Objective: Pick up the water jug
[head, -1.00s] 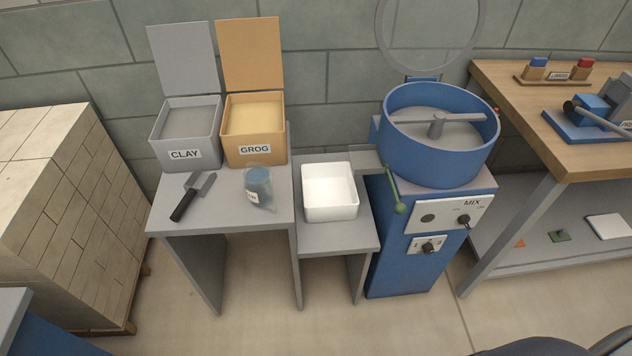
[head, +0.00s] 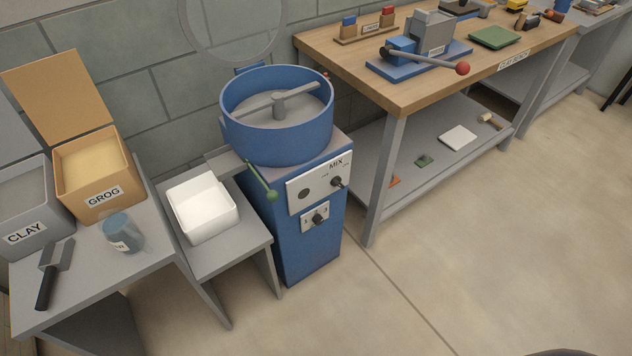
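The water jug (head: 121,233) is a clear vessel with blue contents and a white label. It stands on the left grey table (head: 150,262), in front of the grog box (head: 95,178). Nothing is touching it from above. Neither of my grippers shows in the head view. A dark rounded shape at the bottom right edge is too cut off to tell what it is.
A scoop (head: 52,272) lies left of the jug, below the clay box (head: 30,207). A white bin (head: 203,208) sits on a lower stand to the right. The blue mixer (head: 278,120) and a wooden workbench (head: 400,85) stand further right. The right floor is clear.

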